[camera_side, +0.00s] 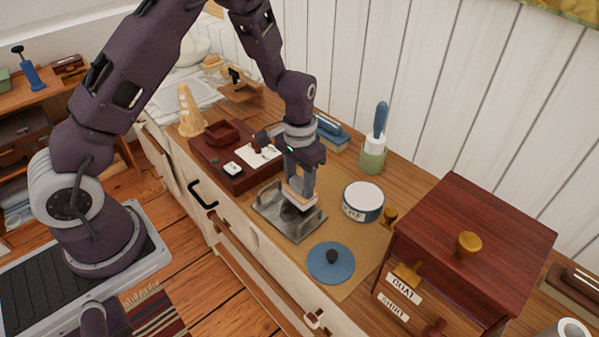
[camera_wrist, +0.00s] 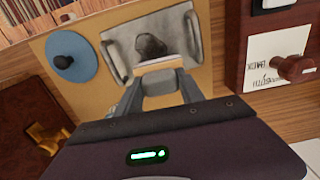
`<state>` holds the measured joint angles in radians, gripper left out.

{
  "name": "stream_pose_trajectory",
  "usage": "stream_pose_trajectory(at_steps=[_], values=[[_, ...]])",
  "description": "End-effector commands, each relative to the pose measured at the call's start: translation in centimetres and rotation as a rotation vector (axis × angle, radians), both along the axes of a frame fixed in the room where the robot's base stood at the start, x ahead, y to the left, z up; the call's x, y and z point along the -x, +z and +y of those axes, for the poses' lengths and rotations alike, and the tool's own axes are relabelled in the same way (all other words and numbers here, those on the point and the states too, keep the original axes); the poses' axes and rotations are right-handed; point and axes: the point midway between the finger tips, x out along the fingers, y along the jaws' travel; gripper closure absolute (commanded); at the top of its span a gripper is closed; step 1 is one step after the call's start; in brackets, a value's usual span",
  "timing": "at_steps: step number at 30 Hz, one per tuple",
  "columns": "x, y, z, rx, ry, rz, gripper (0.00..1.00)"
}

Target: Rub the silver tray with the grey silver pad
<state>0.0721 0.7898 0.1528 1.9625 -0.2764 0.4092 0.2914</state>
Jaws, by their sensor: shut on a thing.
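The silver tray (camera_side: 271,217) lies on a tan mat on the counter. It is a metal tray with raised handles, and a dark patch (camera_wrist: 151,46) shows near its middle in the wrist view. My gripper (camera_side: 300,195) points down over the tray and is shut on a pale block, which I take to be the silver pad (camera_side: 300,201). The pad also shows between the fingertips in the wrist view (camera_wrist: 161,64). It is low over the tray beside the dark patch. I cannot tell whether it touches the tray. The fingers hide part of it.
A blue round lid (camera_side: 331,262) with a dark knob lies in front of the tray. A white tin (camera_side: 363,202) stands right of it. A dark red box (camera_side: 224,170) is to the left, and a wooden drawer chest (camera_side: 470,245) to the right. A green pot with a blue-handled brush (camera_side: 373,150) stands behind.

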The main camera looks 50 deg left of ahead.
Motion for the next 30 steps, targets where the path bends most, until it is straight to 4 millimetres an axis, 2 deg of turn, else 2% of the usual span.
stream_pose_trajectory(at_steps=[3,6,27,30], values=[[0.2,-0.6,0.0,0.001,0.001,0.001,0.87],[1.2,0.2,-0.1,0.001,0.002,-0.002,0.87],[7.6,0.1,-0.6,0.002,0.001,0.001,0.87],[6.8,0.1,-0.5,0.001,0.002,-0.003,0.87]])
